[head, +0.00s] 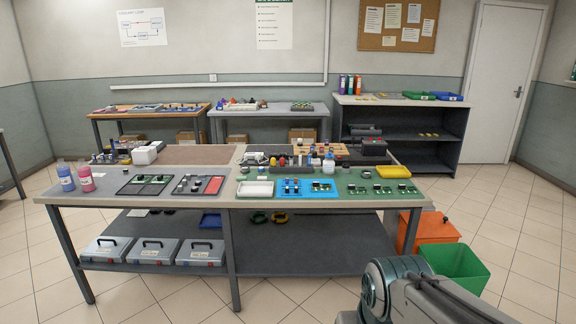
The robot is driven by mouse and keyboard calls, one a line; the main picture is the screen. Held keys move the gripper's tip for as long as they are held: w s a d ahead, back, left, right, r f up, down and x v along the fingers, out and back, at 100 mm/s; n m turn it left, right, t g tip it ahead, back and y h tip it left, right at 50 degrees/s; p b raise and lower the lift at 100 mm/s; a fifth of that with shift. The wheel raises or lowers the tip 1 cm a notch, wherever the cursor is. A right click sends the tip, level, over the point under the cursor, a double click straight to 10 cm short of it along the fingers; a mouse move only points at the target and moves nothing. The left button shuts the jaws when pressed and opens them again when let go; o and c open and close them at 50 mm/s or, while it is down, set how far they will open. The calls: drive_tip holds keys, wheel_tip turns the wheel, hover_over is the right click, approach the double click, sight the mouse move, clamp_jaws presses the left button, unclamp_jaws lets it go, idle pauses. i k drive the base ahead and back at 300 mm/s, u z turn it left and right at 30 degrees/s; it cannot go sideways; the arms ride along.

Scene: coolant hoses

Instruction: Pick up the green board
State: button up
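Several small green boards with dark round parts on them lie in a row on the green mat (350,203) at the right of the front table; one green board (383,190) is near the row's middle. Another small green board (322,187) lies on the blue mat (306,195). A dark tray (128,188) at the left of the table also holds a green piece (152,181). I cannot tell which of these the task names. My gripper is out of view; only a link of my arm shows at the lower right.
A white tray (256,189) lies left of the blue mat. Blue and pink bottles (66,177) stand at the table's left end. Toolboxes (154,251) sit on the lower shelf. A green bin (454,266) and an orange bin (428,231) stand right of the table. The floor in front is clear.

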sight(377, 189)
drive_tip(key=i, duration=1.5)
drive_tip(key=z, duration=0.95)
drive_tip(key=i, duration=1.5)
drive_tip(key=z, duration=0.8)
